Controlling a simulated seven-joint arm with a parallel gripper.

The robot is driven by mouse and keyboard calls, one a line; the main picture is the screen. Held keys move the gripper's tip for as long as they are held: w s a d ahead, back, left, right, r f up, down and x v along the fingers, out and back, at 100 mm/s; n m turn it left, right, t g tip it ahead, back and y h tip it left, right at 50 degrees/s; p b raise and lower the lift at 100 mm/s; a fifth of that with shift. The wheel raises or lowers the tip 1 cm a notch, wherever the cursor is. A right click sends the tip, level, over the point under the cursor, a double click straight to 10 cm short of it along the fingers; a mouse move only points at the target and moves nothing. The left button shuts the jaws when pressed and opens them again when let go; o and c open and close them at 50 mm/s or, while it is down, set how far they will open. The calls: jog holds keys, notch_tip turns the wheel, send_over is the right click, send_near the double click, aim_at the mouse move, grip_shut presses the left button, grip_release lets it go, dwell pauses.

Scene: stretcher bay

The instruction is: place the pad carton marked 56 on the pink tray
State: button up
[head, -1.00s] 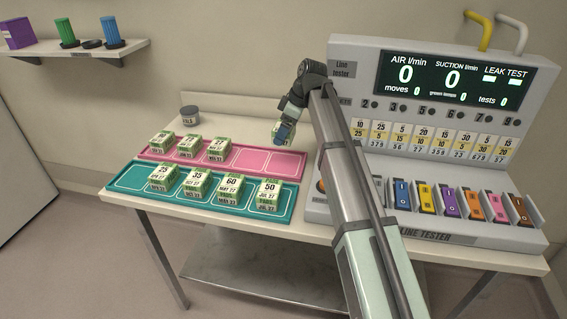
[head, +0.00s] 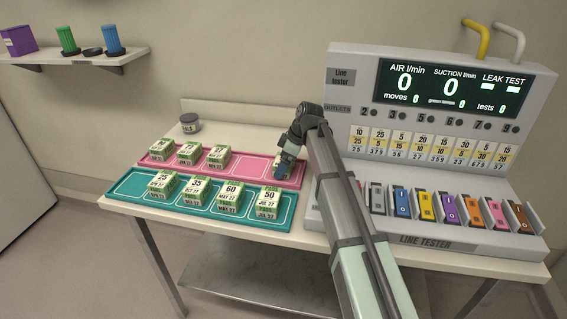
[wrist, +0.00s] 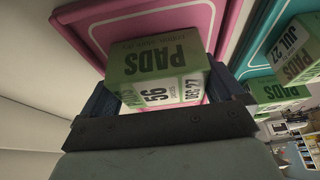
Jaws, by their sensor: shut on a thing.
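The pad carton marked 56 (wrist: 158,60) is green and white and sits between the fingers of my gripper (wrist: 165,92) in the wrist view. My gripper (head: 283,172) is shut on it. In the head view the carton (head: 278,163) shows only in part behind the fingers. It is at the right end of the pink tray (head: 252,166); I cannot tell whether it touches the tray. In the wrist view the pink tray (wrist: 110,28) lies behind the carton. Several other cartons (head: 188,152) stand on the tray's left part.
The teal tray (head: 128,186) lies in front with several cartons, including one marked 50 (head: 270,202) near my gripper. The line tester (head: 345,120) stands to the right. A grey jar (head: 190,124) stands behind the pink tray. One pink slot between the cartons and my gripper is bare.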

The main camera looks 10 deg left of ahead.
jog(key=o, duration=0.8)
jog(key=shift+f, duration=0.1)
jog(key=v, duration=1.2)
